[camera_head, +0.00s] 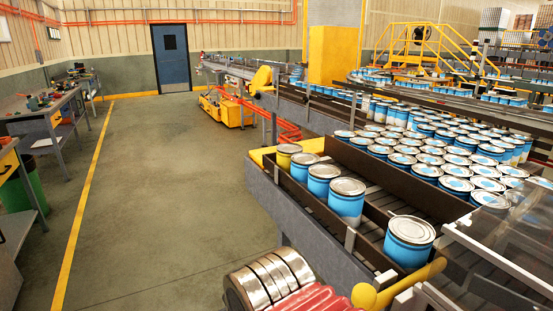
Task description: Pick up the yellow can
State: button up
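The yellow can (283,158) stands upright at the far left end of the near conveyor lane. Its lid is pale metal. The nearest blue-and-white can (302,172) stands just in front of it and hides part of its right side. My gripper is not in view.
Many blue cans (440,160) crowd the conveyor to the right. Workbenches (50,125) line the left wall. The floor (165,200) between is clear.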

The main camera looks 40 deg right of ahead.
aim_at(285, 151)
jog(key=z, duration=0.15)
jog(key=i, duration=1.8)
jog(key=z, duration=0.3)
